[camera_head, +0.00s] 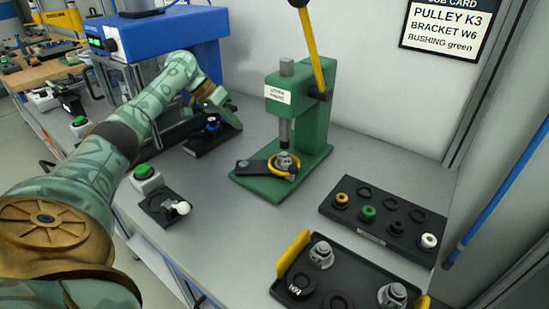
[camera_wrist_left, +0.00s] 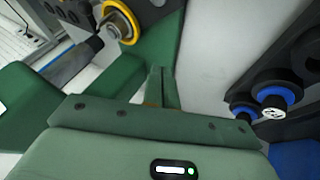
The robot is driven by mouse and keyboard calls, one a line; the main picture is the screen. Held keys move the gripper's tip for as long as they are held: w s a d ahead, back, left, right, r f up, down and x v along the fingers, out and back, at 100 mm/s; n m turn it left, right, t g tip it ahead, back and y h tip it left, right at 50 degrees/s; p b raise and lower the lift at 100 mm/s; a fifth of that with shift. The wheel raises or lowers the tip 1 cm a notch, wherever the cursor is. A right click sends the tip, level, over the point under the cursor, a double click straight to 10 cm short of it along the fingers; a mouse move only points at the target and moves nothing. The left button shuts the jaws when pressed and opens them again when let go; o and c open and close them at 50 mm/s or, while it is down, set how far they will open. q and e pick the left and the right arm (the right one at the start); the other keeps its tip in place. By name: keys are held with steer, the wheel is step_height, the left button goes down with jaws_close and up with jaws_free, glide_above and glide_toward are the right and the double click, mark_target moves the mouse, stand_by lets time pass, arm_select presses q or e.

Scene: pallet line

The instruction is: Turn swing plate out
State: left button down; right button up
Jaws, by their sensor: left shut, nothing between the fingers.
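The green press (camera_head: 312,112) stands on the bench, with its yellow lever raised. On its base lies a dark swing plate (camera_head: 249,166), reaching left from under the ram. A metal part in a yellow ring (camera_head: 284,164) sits at the plate's right end, below the ram. The yellow ring (camera_wrist_left: 122,20) and the dark plate (camera_wrist_left: 72,62) also show at the upper left of the wrist view. My left gripper (camera_head: 228,112) is shut and empty, left of the press and apart from the plate. Its fingertips are hard to make out. My right gripper is not in view.
A blue machine (camera_head: 165,38) stands behind my left arm, with a dark fixture bearing a blue-ringed part (camera_head: 212,123). A green-button box (camera_head: 146,178) sits front left. A bushing rack (camera_head: 378,225) and a black tray (camera_head: 362,272) lie right. Bench between is clear.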

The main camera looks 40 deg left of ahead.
mark_target(268, 162)
arm_select(q)
steer(key=shift+s+a+r, duration=0.1)
steer(key=shift+r, duration=0.05)
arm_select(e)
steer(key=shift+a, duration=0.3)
